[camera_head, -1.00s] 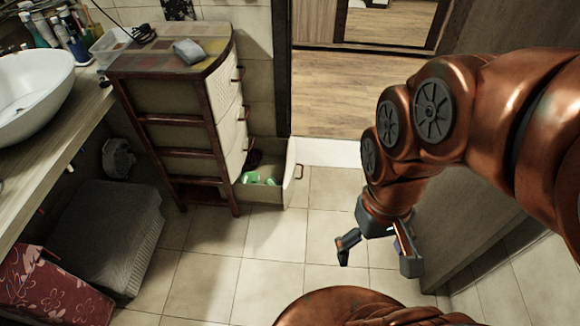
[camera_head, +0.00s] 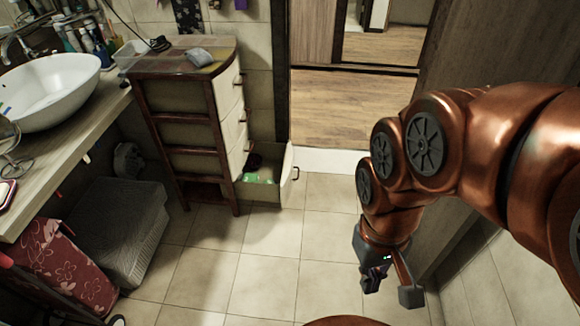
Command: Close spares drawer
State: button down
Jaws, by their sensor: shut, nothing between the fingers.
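The spares drawer (camera_head: 260,193) is the lowest drawer of a wooden cabinet (camera_head: 189,135) and stands pulled out to the right. Its pale front panel (camera_head: 288,168) has a dark handle (camera_head: 296,173) on its outer side. Green things (camera_head: 257,179) and a dark item lie inside it. The drawers above look shut. My gripper (camera_head: 389,287) is shut and empty, pointing down over the floor. It is to the right of and nearer than the drawer, clearly apart from it.
A counter with a white basin (camera_head: 48,92) runs along the left, with a grey hamper (camera_head: 122,230) and a red patterned box (camera_head: 68,262) below it. Tiled floor (camera_head: 268,265) is clear in front of the drawer. A door panel (camera_head: 440,215) stands behind my arm on the right.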

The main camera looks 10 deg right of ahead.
aim_at(277, 164)
jog(key=u, duration=0.7)
jog(key=i, duration=1.45)
jog(key=z, duration=0.05)
